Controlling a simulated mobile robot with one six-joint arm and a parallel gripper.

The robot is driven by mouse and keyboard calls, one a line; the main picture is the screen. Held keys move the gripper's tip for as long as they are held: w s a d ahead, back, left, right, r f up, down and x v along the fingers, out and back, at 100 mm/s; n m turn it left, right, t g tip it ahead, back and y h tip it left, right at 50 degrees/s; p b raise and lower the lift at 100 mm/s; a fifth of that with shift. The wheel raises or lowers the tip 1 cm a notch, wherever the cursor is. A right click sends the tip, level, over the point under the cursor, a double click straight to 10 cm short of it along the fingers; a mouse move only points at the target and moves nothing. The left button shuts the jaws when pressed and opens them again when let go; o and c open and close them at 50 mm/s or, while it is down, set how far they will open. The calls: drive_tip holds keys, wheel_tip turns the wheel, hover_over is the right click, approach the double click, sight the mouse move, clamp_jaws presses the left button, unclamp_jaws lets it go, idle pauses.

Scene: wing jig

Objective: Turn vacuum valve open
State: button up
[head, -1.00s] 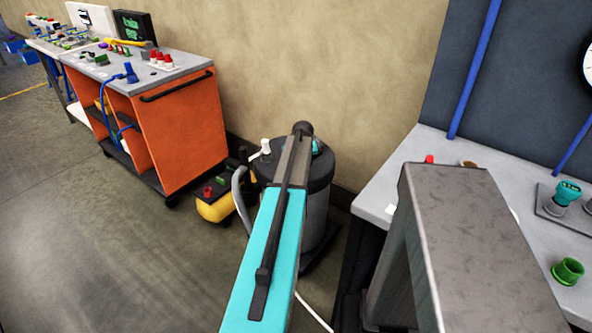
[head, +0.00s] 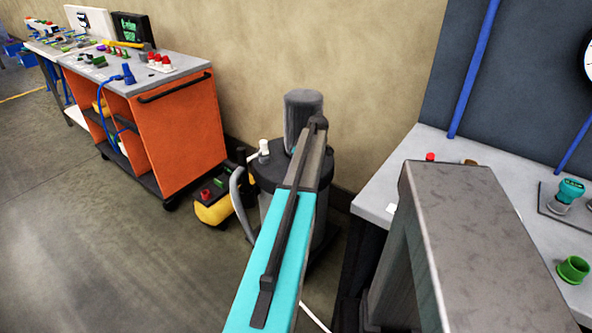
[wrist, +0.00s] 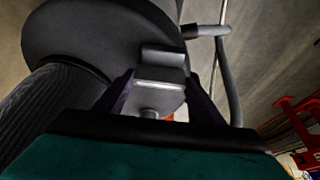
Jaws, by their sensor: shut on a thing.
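The vacuum unit (head: 272,178) is a dark grey drum with a wide lid on the floor by the wall, partly covered by my arm in the head view. A small white fitting (head: 264,148) stands at its lid's left edge. In the wrist view, my gripper (wrist: 156,100) has its dark fingers on both sides of a light grey block-shaped piece, likely the valve handle (wrist: 160,86), and is shut on it. The dark round lid (wrist: 90,40) is just behind. My gripper is hidden behind my arm in the head view. The valve's exact angle is unclear.
A grey hose (head: 238,200) curves down the drum's left side. A yellow and black compressor (head: 214,205) and an orange cart (head: 182,135) stand to the left. A grey workbench (head: 432,145) is at the right. Open floor (head: 90,230) lies at the front left.

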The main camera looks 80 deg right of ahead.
drive_tip(key=shift+w+d+r+n, duration=0.1)
drive_tip(key=shift+w+n, duration=0.2)
drive_tip(key=o, duration=1.1)
drive_tip(key=shift+c, duration=0.2)
drive_tip(key=shift+s, duration=0.15)
drive_tip(key=b+v, duration=0.1)
drive_tip(key=v, duration=1.2)
drive_tip(key=shift+s+r, duration=0.2)
drive_tip(key=shift+r, duration=0.05)
